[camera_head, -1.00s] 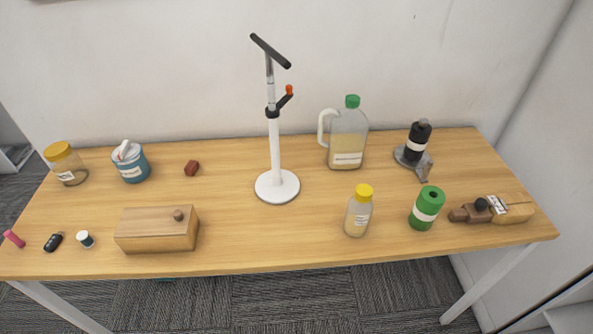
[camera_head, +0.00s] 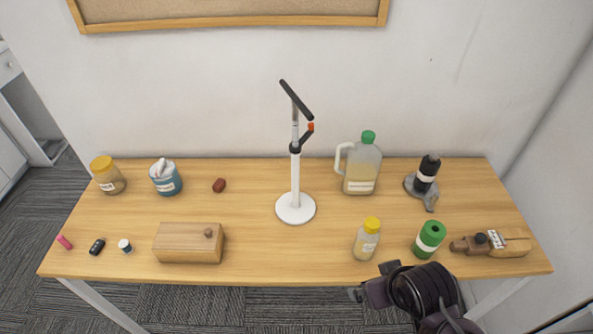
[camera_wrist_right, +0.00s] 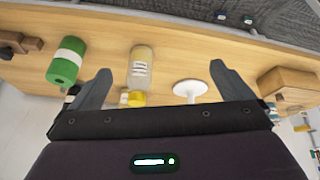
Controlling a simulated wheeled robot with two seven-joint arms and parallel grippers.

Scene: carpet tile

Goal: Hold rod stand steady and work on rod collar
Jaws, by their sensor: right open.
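The rod stand (camera_head: 295,180) stands upright near the middle of the table on a round white base (camera_head: 296,209). A black collar (camera_head: 294,149) with an orange-tipped lever (camera_head: 310,129) sits partway up its rod, and a dark crossbar (camera_head: 297,99) tops it. My right gripper (camera_head: 358,292) is at the front edge of the table, right of the stand and apart from it. In the right wrist view the gripper (camera_wrist_right: 160,80) is open and empty, with the stand's base (camera_wrist_right: 190,88) between and beyond its fingers. My left gripper is not in view.
A yellow-capped bottle (camera_head: 367,240) and a green canister (camera_head: 429,239) stand near my right gripper. A jug (camera_head: 361,165) stands right of the rod stand. A wooden box (camera_head: 189,243) lies front left. The table around the stand's base is clear.

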